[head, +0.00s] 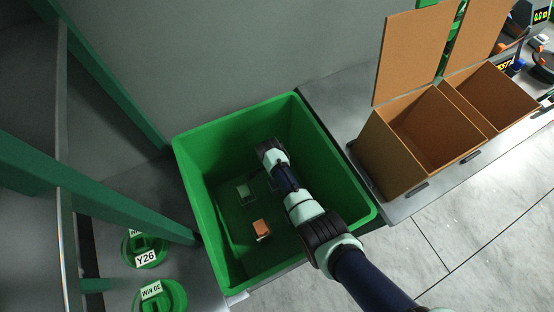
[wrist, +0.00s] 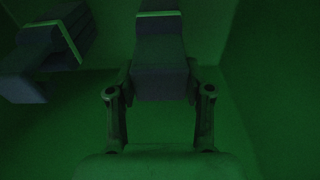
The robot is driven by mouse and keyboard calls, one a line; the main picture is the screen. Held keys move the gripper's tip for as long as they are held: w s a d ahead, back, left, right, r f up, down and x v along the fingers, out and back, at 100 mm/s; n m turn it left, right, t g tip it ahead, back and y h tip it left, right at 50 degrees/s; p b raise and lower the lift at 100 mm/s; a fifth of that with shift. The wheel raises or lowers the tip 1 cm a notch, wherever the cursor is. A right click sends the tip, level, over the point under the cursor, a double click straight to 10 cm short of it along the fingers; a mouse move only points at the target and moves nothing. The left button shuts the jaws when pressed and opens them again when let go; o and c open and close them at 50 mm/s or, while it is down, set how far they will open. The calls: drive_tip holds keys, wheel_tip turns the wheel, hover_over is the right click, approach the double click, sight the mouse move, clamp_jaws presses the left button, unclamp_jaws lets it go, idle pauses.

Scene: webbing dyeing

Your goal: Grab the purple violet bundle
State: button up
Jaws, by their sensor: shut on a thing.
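My gripper (wrist: 159,82) is shut on a dark bundle (wrist: 160,58) with a pale band across it, one finger on each side. The green tint makes its colour hard to tell; it looks dark bluish grey, so I cannot confirm purple violet. A second dark banded bundle (wrist: 45,55) lies to the left in the wrist view, apart from my fingers. In the head view my arm reaches down into the green bin (head: 213,225) and hides my fingertips and most of what they hold.
Two open cardboard boxes (head: 380,155) stand on the bench to the right. Green labelled reels (head: 145,250) sit at lower left.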

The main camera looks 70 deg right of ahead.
clamp_jaws()
